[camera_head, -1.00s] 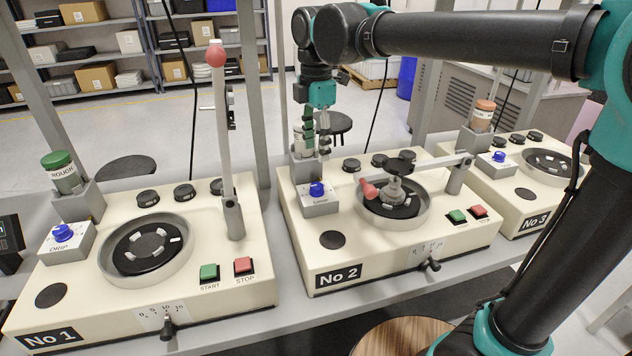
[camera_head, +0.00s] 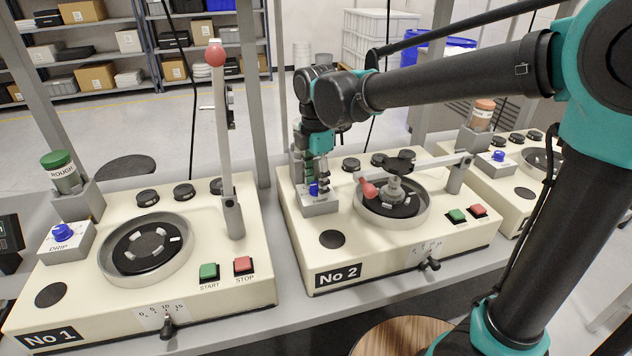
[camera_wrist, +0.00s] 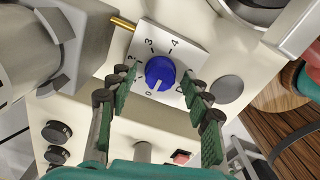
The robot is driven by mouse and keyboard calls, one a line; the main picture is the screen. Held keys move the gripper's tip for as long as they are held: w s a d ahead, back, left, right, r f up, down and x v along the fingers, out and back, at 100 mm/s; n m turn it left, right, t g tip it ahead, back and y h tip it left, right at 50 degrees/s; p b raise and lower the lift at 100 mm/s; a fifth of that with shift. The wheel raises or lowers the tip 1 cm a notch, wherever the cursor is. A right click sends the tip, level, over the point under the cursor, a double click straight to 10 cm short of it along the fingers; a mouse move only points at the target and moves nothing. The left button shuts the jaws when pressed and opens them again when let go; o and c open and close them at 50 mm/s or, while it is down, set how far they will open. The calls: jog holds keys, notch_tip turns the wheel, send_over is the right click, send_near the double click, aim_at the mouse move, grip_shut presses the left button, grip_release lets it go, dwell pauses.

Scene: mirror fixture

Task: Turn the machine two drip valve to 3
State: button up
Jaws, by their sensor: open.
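The machine two drip valve is a blue knob (camera_wrist: 160,73) on a grey block (camera_wrist: 186,50) with a printed number scale. It also shows in the head view (camera_head: 314,190), partly hidden by my gripper. In the wrist view, the knob's white pointer line faces down the picture, near the 0 mark; the 3 lies up and to the left of it. My gripper (camera_wrist: 158,88) is open, with its green-padded fingers on either side of the knob and a gap showing on each side. In the head view my gripper (camera_head: 318,170) is just above the knob.
A brass tube (camera_wrist: 122,23) sticks out of the block beside the dial. In the head view, a red-handled arm (camera_head: 367,188) lies over machine two's round plate. Machine one (camera_head: 60,338) stands to the left, machine three (camera_head: 520,190) to the right.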

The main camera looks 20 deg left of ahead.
grip_shut()
